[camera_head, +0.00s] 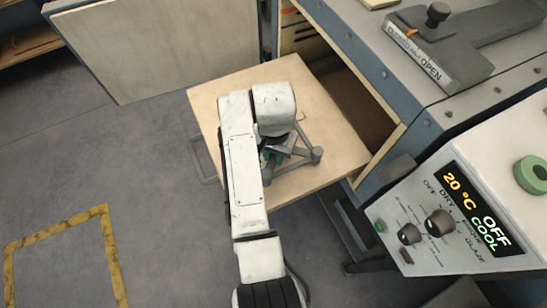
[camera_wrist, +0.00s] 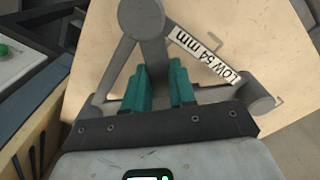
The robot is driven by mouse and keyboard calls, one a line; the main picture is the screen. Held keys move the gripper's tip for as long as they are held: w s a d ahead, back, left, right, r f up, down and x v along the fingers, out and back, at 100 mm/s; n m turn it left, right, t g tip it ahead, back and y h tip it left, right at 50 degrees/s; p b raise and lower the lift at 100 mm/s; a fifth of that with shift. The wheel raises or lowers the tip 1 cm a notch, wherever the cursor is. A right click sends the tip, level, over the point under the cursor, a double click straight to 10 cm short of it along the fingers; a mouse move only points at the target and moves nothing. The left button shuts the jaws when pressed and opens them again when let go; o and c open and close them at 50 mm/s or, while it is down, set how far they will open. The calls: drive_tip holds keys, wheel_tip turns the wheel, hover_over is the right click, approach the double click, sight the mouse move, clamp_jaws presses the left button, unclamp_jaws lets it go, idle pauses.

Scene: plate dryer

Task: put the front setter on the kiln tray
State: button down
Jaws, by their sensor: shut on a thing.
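The setter is a grey three-armed frame with round ends (camera_head: 316,155), partly hidden by my arm in the head view. In the wrist view its long bar (camera_wrist: 200,47) reads "LOW 54 mm". The kiln tray (camera_head: 213,98) is a pale square board standing out of the open kiln; it also fills the background of the wrist view (camera_wrist: 225,22). My gripper (camera_wrist: 160,78), with teal fingers, is shut on a bar of the setter, over the tray. In the head view the fingers (camera_head: 273,155) show only partly. I cannot tell whether the setter touches the tray.
The kiln door (camera_head: 160,50) stands open at the upper left. The kiln's control panel (camera_head: 455,205) reads 20 °C, OFF and COOL at the right. A lever marked OPEN (camera_head: 440,65) sits on top. A yellow floor outline (camera_head: 60,232) lies lower left, with clear floor around it.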

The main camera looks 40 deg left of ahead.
sight(273, 156)
drive_tip(key=shift+w+a+f, duration=0.1)
drive_tip(key=shift+a+f, duration=0.05)
drive_tip(key=shift+f, duration=0.1)
drive_tip(key=shift+f+p, duration=0.3)
drive_tip(key=shift+f, duration=1.2)
drive_tip(key=c, duration=0.9)
unclamp_jaws()
drive_tip(key=shift+f, duration=0.15)
wheel_tip(273, 156, up, 12)
drive_tip(key=shift+r+b, duration=0.15)
drive_tip(key=shift+b, duration=0.5)
